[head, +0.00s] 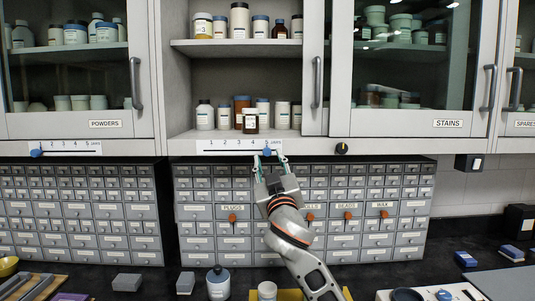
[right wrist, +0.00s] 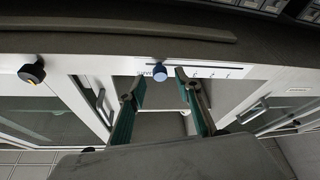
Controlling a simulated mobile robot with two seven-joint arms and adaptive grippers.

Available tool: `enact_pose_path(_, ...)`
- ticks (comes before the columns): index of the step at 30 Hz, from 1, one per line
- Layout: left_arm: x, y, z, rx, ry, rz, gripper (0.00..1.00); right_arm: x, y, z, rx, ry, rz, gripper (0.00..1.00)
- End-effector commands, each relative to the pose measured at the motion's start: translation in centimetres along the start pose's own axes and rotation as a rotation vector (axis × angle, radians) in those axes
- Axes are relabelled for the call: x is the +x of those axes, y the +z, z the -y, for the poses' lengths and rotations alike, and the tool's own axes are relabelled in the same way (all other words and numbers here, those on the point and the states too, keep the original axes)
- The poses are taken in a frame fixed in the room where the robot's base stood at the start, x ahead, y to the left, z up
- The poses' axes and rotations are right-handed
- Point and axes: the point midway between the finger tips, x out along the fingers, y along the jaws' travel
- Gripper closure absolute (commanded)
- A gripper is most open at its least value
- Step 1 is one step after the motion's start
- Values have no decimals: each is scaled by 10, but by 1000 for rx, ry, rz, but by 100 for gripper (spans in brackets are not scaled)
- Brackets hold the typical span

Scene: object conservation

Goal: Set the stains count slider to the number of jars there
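A white slider scale (head: 228,147) marked with numbers and JARS runs under the open middle cabinet. Its blue knob (head: 267,152) is near the right, high-number end and also shows in the right wrist view (right wrist: 160,72). My right gripper (head: 267,163) is open, its fingers on either side of the knob, with gaps visible in the wrist view (right wrist: 157,84). The STAINS label (head: 447,123) is on the glass door right of the open section. Several jars stand on the open upper shelf (head: 240,20) and lower shelf (head: 250,121); more show dimly behind the glass. My left gripper is out of view.
A similar slider with a blue knob (head: 37,152) is under the POWDERS cabinet (head: 104,124). A black knob (head: 341,148) is right of the middle scale. Grey drawer units (head: 80,210) stand below. The dark counter holds a lidded jar (head: 218,282) and other small items.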

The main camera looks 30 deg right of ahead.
Motion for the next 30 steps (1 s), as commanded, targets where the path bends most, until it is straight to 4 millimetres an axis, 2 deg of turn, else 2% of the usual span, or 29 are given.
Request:
enact_pose_path(3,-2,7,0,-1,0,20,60,16,-1,0,-2,-1,-1,66)
enact_pose_path(6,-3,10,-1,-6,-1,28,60,24,0,0,-2,-1,0,66)
enact_pose_path(17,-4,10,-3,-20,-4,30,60,29,0,1,0,-1,0,66)
enact_pose_path(21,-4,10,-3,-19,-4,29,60,29,0,1,0,-2,0,100)
enact_pose_path(30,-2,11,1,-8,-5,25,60,32,1,6,1,-2,1,100)
